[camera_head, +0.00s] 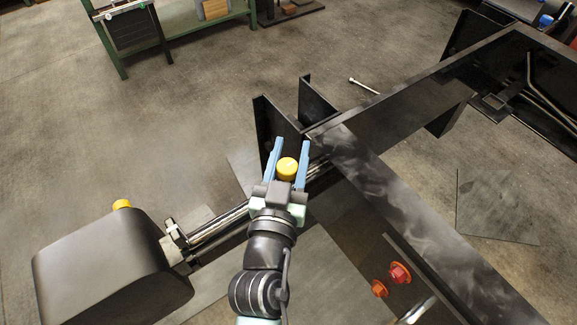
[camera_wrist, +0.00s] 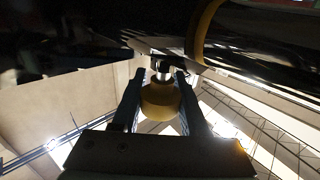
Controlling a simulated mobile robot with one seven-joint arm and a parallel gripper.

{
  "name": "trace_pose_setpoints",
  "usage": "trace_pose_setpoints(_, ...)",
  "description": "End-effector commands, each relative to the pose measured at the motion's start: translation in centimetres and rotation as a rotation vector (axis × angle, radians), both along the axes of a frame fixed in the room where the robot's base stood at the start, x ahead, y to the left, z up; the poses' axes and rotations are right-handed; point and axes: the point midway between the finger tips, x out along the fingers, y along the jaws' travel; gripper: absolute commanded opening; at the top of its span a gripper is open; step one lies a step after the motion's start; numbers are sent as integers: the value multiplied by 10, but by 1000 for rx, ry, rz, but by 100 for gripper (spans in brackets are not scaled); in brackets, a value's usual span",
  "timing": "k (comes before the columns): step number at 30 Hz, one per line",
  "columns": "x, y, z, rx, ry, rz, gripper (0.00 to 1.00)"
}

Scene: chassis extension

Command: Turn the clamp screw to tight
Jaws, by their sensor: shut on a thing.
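The clamp screw has a round yellow knob (camera_head: 287,168), which lies between the two blue fingers of my gripper (camera_head: 291,150) beside the black frame. In the wrist view the yellow knob (camera_wrist: 160,101) sits between the fingers of my gripper (camera_wrist: 158,85), with the short metal screw shaft (camera_wrist: 163,70) running from it to the dark chassis part. My gripper is shut on the knob, one finger along each side. How far the screw is turned cannot be told.
A black chassis frame (camera_head: 390,185) runs diagonally at right, with upright black plates (camera_head: 276,130) just beyond my gripper. A metal rod (camera_head: 218,225) leads to a dark rounded housing (camera_head: 110,265) at lower left. Red bolts (camera_head: 399,272) are on the frame.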

Motion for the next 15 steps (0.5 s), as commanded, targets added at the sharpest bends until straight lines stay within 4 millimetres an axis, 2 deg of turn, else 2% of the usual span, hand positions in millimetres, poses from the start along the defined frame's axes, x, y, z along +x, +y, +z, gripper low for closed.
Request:
trace_pose_setpoints(1,0,-1,-8,-1,-5,-21,0)
trace_pose_setpoints(15,-1,-6,-3,-1,-8,-245,0)
